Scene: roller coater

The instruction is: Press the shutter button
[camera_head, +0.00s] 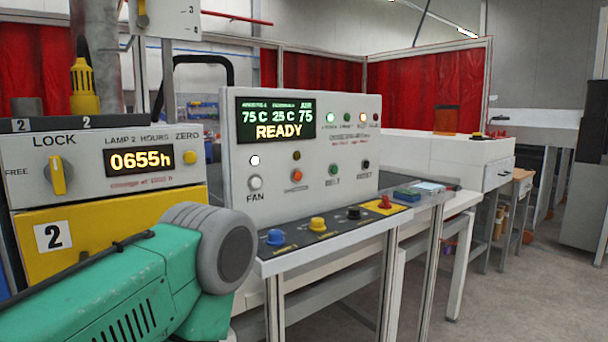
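An upright white control panel (350,115) stands in the middle of the view. Its lower row holds a white FAN button (255,182), an orange button (297,175), a green BELT button (333,169) and a dark button (366,164). The small label under the orange button is too blurred to read surely, so I cannot confirm which button is the shutter button. A display (275,119) above reads READY. My green and grey arm fills the lower left, in front of and apart from the panel's buttons. Neither gripper is in view.
A sloped console (345,228) below the panel carries blue, yellow, black and red knobs. A white and yellow lamp unit (100,180) with a LOCK knob (57,176) stands left. Red curtains (420,95) hang behind. Open floor (530,290) lies at right.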

